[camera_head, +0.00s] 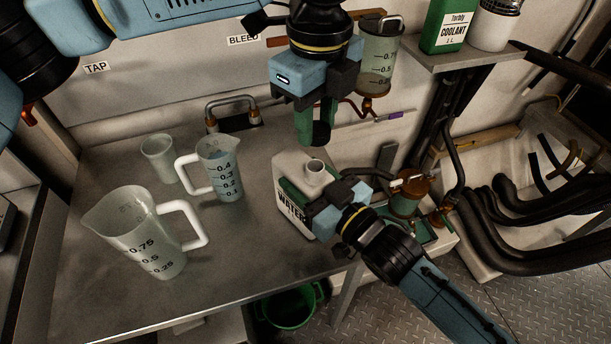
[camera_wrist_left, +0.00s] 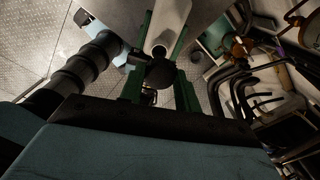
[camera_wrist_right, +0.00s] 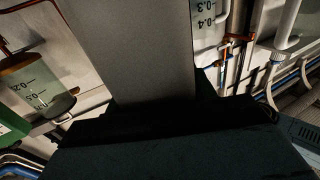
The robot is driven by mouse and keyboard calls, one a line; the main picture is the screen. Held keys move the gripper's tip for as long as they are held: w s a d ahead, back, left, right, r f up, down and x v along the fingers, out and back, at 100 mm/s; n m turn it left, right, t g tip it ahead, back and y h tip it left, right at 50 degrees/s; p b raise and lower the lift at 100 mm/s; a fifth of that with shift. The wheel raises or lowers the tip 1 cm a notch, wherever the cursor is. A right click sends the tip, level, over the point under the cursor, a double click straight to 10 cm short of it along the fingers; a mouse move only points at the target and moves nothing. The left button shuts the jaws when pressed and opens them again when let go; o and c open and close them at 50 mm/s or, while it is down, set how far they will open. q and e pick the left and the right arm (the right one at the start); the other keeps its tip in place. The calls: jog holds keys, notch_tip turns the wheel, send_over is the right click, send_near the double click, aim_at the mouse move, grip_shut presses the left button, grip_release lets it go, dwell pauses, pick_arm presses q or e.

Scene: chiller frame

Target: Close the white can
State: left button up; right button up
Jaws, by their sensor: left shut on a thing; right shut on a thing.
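The white can (camera_head: 292,211), labelled WATER, stands on the metal table near its right edge. Its round neck (camera_head: 315,166) is open on top. My left gripper (camera_head: 316,124) points down above the neck and is shut on a dark round cap (camera_head: 320,136). The left wrist view shows the cap (camera_wrist_left: 160,73) between the green fingers, apart from and close to the can's mouth (camera_wrist_left: 158,51). My right gripper (camera_head: 308,198) is shut on the can from the right side. In the right wrist view the can (camera_wrist_right: 130,50) fills the middle and hides the fingertips.
A large measuring jug (camera_head: 135,235), a smaller jug (camera_head: 222,172) and a cup (camera_head: 159,160) stand left on the table (camera_head: 260,255). A graduated vessel (camera_head: 380,65) hangs behind my left gripper. A shelf (camera_head: 455,55) with a green coolant bottle (camera_head: 443,25) is upper right.

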pick_arm(q)
send_over(309, 176)
jog(key=w, duration=0.1)
jog(key=shift+w+d+f, duration=0.1)
jog(key=shift+d+f, duration=0.15)
jog(key=shift+f, duration=0.8)
jog(key=shift+d+f, duration=0.2)
jog(key=shift+f, duration=0.85)
jog(key=shift+f, duration=0.15)
jog(key=shift+f, duration=0.75)
jog(key=shift+f, duration=0.55)
